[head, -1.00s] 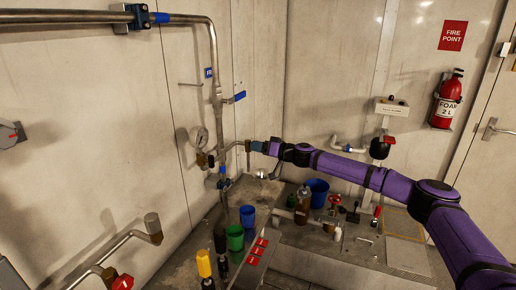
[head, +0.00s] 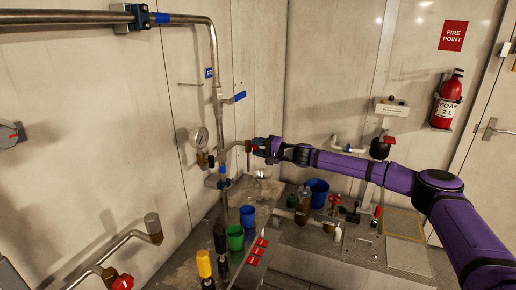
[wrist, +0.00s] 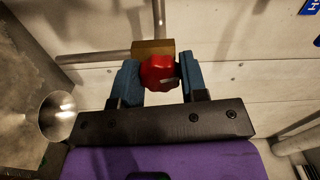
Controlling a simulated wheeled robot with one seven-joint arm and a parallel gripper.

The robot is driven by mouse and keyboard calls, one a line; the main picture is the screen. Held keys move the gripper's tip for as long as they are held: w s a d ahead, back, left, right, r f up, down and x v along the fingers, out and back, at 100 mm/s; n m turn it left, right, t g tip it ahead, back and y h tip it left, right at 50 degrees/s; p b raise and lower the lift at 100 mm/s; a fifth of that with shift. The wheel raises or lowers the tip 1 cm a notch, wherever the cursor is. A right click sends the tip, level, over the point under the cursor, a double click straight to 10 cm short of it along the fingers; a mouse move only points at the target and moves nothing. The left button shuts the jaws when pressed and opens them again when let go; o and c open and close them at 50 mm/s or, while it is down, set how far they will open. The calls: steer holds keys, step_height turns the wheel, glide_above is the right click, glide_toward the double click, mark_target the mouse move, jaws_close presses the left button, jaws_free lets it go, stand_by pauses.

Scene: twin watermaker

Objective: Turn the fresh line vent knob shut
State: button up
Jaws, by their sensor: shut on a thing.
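The vent knob is a small red knob (wrist: 158,73) on a brass valve body (wrist: 153,47), seen in the wrist view between my fingers. My gripper (wrist: 157,80) is shut on the red knob, with one blue finger on each side of it. In the head view my gripper (head: 259,146) is at the end of the thin pipe branch near the left wall, and a bit of red shows there. The fingers and wrist partly hide the knob in the head view. How far the knob is turned cannot be told.
A pressure gauge (head: 199,138) and a vertical pipe (head: 221,120) with a blue lever (head: 239,96) stand left of my gripper. Below are a metal funnel (wrist: 58,115), a blue cup (head: 247,215) and a green cup (head: 235,238).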

steer(key=shift+m, duration=1.2)
steer(key=o, duration=0.9)
steer(key=v, duration=1)
steer(key=shift+s+d, duration=0.15)
steer(key=shift+d, duration=0.25)
